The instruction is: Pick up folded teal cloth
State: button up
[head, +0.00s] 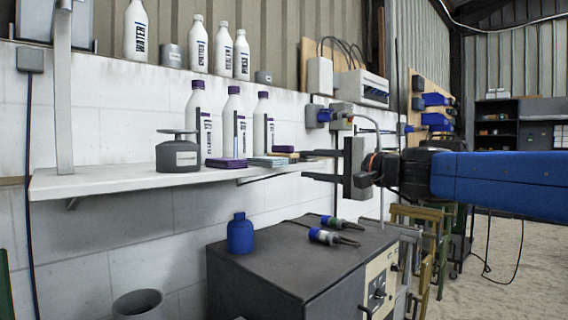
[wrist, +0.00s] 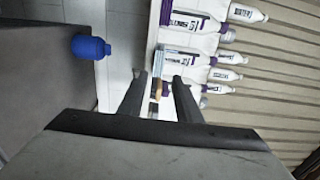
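A small folded pale teal cloth (head: 270,161) lies on the white shelf, near its right end. It also shows in the wrist view as a pale blue-teal patch (wrist: 158,62) just beyond my fingertips. My gripper (head: 312,165) is to the right of the cloth at about shelf height, its two fingers pointing left toward it. In the wrist view my gripper (wrist: 159,78) has its fingers apart, with the cloth ahead of the gap. I cannot tell whether anything touches the fingers.
The white shelf (head: 110,183) also bears a purple folded cloth (head: 226,163), another small purple piece (head: 283,149), a grey scale-like pot (head: 178,156) and several white bottles (head: 233,125). Below stands a dark cabinet (head: 290,265) with a blue bottle (head: 240,235).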

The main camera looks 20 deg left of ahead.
aim_at(281, 161)
jog(key=shift+x, duration=4.8)
jog(key=shift+c, duration=0.4)
grip_shut()
notch_tip(281, 161, up, 2)
jog(key=shift+r, duration=0.25)
jog(key=s+d+r, duration=0.2)
jog(key=d, duration=0.4)
jog(key=s+d+r, duration=0.3)
jog(key=d, duration=0.4)
jog(key=shift+s, duration=0.2)
